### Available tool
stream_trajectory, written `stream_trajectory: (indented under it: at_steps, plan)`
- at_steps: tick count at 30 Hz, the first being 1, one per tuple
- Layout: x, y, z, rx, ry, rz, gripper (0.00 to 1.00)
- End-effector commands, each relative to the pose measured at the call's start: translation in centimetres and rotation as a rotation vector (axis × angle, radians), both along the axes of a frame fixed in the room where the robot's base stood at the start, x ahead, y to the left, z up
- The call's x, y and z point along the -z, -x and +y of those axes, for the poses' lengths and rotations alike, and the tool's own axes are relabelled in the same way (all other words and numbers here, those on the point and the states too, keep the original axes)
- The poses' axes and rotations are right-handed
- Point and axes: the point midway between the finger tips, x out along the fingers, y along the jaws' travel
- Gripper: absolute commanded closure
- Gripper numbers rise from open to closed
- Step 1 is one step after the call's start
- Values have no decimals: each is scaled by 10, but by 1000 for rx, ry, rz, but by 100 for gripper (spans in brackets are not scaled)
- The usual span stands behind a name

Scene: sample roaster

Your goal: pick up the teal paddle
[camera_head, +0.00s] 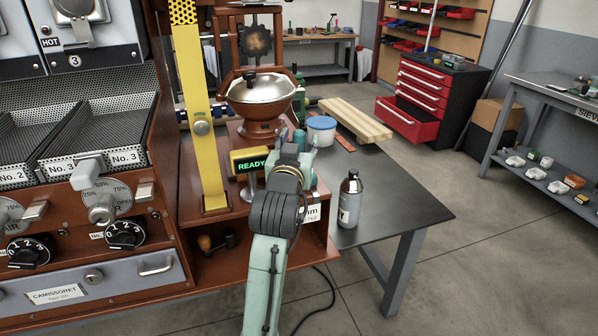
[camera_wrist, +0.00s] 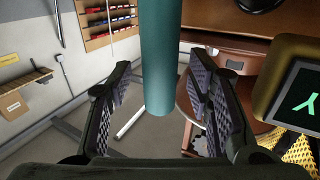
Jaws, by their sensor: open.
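The teal paddle shows in the wrist view as a smooth teal cylinder (camera_wrist: 161,40), running from the top edge down to a rounded end near the middle. My gripper (camera_wrist: 160,78) is open, with one dark padded finger on each side of the cylinder. Gaps show between the cylinder and both fingers, so neither visibly touches it. In the head view a small teal piece (camera_head: 299,138), likely the paddle, shows just beyond my wrist.
A lit READY display (camera_head: 252,164) stands close to my wrist, beside a yellow upright bar (camera_head: 201,120). A silver bottle (camera_head: 349,198) and a white-and-blue tub (camera_head: 321,131) stand on the dark table (camera_head: 400,205). The roaster with its silver lid (camera_head: 262,87) is behind.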

Motion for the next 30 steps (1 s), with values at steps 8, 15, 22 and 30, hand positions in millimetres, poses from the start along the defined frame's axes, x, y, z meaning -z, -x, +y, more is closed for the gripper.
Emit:
stream_trajectory:
  at_steps: [8, 15, 22, 30]
  plan:
    - [0, 0, 0, 0, 0, 0, 62]
    - [0, 0, 0, 0, 0, 0, 78]
    - [0, 0, 0, 0, 0, 0, 93]
    - [0, 1, 0, 0, 0, -1, 100]
